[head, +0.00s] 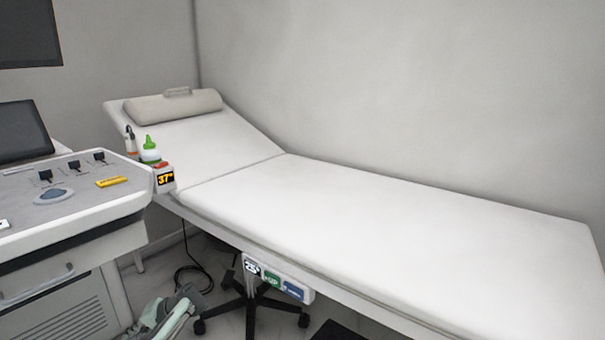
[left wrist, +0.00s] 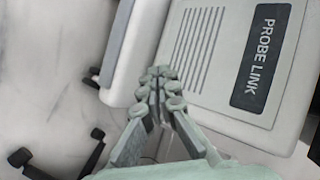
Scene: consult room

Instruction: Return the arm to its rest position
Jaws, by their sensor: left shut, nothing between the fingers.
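My left gripper (left wrist: 157,90) is pale green and grey. In the left wrist view its fingers come together at the tips, shut with nothing between them. In the head view part of the left gripper (head: 183,302) shows low at the bottom left, beside the cart and below the couch's level. My right gripper is in neither view.
A cart (head: 110,215) with a control panel, monitor and drawer stands at the left. Its side, labelled PROBE LINK (left wrist: 262,55), is close to the left gripper's fingers. A white examination couch (head: 390,230) fills the right. A wheeled stool base (head: 250,305) stands below it.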

